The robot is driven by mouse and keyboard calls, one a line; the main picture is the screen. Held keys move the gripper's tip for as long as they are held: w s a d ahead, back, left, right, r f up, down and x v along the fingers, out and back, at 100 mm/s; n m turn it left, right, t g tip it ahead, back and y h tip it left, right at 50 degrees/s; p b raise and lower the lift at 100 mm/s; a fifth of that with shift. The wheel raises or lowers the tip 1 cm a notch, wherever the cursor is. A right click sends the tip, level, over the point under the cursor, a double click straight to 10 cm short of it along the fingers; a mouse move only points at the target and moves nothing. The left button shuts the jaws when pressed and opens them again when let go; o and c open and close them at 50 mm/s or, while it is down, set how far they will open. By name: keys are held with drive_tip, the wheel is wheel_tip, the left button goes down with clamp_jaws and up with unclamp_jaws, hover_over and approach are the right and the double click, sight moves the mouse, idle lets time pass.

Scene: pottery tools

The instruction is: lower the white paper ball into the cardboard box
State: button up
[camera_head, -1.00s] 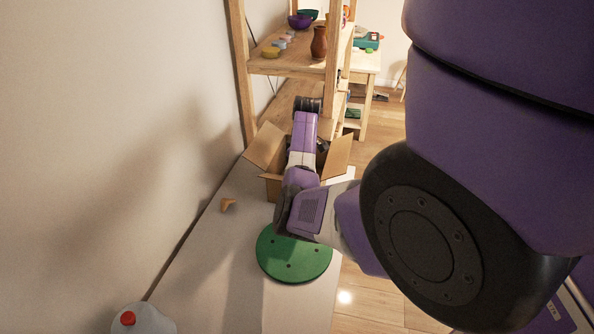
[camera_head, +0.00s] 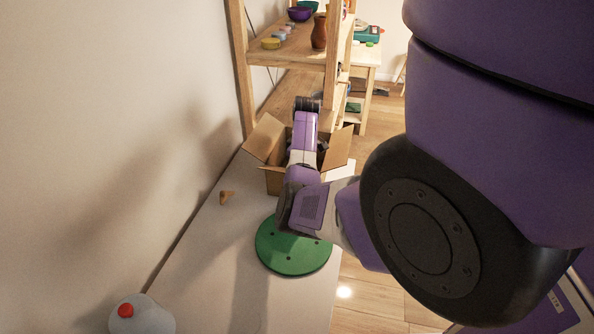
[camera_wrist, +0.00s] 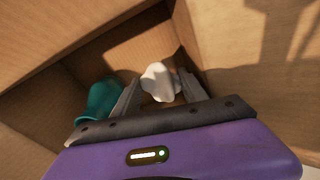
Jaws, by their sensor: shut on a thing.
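The cardboard box (camera_head: 269,141) stands open at the far end of the white table, with its flaps spread out. My arm reaches over it in the head view, and my gripper's fingers are hidden there. In the wrist view the box walls (camera_wrist: 225,35) surround my gripper (camera_wrist: 160,90). The gripper is shut on the white paper ball (camera_wrist: 160,80), which shows crumpled between the two fingertips, inside the box's opening. I cannot tell how far the ball is above the box floor.
A teal object (camera_wrist: 98,100) lies in the box, left of my gripper. A wooden shelf (camera_head: 290,55) stands behind the box.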

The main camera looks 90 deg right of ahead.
drive_tip(key=shift+f+b, duration=0.6)
drive_tip(key=shift+f, duration=0.4)
idle(0.8)
drive_tip(key=o, duration=1.4)
drive_tip(key=shift+r, duration=0.1)
wheel_tip(320, 180, up, 16)
drive_tip(key=p, duration=0.8)
drive_tip(key=w+a+r, duration=0.1)
drive_tip(key=w+a, duration=0.5)
drive_tip(key=w, duration=0.4)
drive_tip(key=w+a+r, duration=0.1)
drive_tip(key=w+a, duration=0.5)
drive_tip(key=w, duration=0.5)
drive_tip(key=shift+a+r+b, duration=0.15)
drive_tip(key=shift+a+b, duration=0.1)
drive_tip(key=shift+b, duration=0.15)
